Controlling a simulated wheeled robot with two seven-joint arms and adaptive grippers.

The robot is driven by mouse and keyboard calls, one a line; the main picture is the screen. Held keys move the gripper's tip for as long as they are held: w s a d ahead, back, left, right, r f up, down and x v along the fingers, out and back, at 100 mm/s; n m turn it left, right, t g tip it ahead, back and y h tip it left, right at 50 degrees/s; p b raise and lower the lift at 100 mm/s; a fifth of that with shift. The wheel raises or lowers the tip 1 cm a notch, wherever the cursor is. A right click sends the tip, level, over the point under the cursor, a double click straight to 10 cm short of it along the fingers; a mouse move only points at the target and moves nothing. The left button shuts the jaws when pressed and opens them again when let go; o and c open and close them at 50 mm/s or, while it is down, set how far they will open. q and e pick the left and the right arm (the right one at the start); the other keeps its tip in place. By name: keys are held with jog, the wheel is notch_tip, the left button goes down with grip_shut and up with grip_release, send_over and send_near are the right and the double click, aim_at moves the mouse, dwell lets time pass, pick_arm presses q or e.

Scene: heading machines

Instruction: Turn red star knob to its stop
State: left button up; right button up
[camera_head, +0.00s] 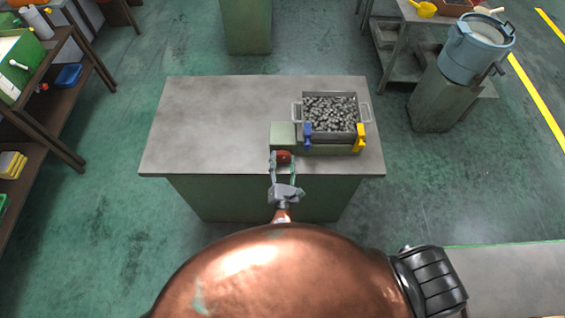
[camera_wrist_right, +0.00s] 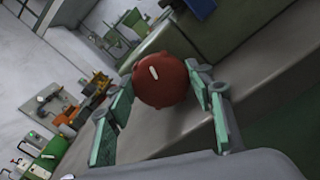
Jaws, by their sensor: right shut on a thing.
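The red star knob (camera_head: 284,157) sits on the front of a green box (camera_head: 283,134) at the near edge of the grey table. In the right wrist view the knob (camera_wrist_right: 160,82) shows a short white mark on its face, tilted from upright. My right gripper (camera_head: 284,160) has its fingers on either side of the knob, and it is shut on it. In the right wrist view its green-padded fingers (camera_wrist_right: 165,95) flank the knob. My left gripper is not in view.
The left of the table (camera_head: 205,125) is clear. A blue bucket (camera_head: 470,52) stands on a green pedestal at right.

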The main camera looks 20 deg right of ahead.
jog(key=shift+f+m+b, duration=0.1)
jog(key=shift+m+b, duration=1.45)
jog(key=shift+m, duration=0.05)
jog(key=o, duration=1.2)
jog(key=shift+c, duration=0.2)
